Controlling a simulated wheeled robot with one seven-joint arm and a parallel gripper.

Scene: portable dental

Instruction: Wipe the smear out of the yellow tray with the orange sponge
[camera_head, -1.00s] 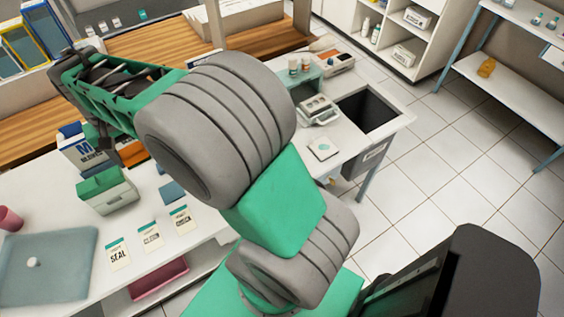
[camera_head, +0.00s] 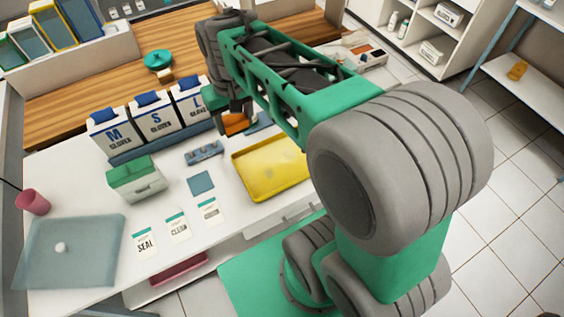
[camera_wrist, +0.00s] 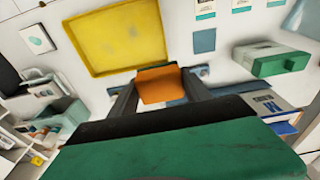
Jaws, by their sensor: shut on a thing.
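The yellow tray (camera_head: 290,166) lies on the white counter, left of my arm in the head view; its near right part is hidden by the arm. It also shows in the wrist view (camera_wrist: 88,62), with a faint darker patch, the smear (camera_wrist: 133,31), on its floor. My gripper (camera_head: 234,122) is above the counter, behind the tray's far left side. It is shut on the orange sponge (camera_head: 236,123), which shows between the two dark fingers in the wrist view (camera_wrist: 160,86). The sponge looks apart from the tray floor.
Glove boxes (camera_head: 156,121) stand left of my gripper. A grey-blue rack (camera_head: 204,151), a blue square (camera_head: 201,184), a green-topped box (camera_head: 135,178) and several label cards (camera_head: 177,229) lie nearby. A pink cup (camera_head: 33,202) and a translucent blue tray (camera_head: 70,255) are farther left.

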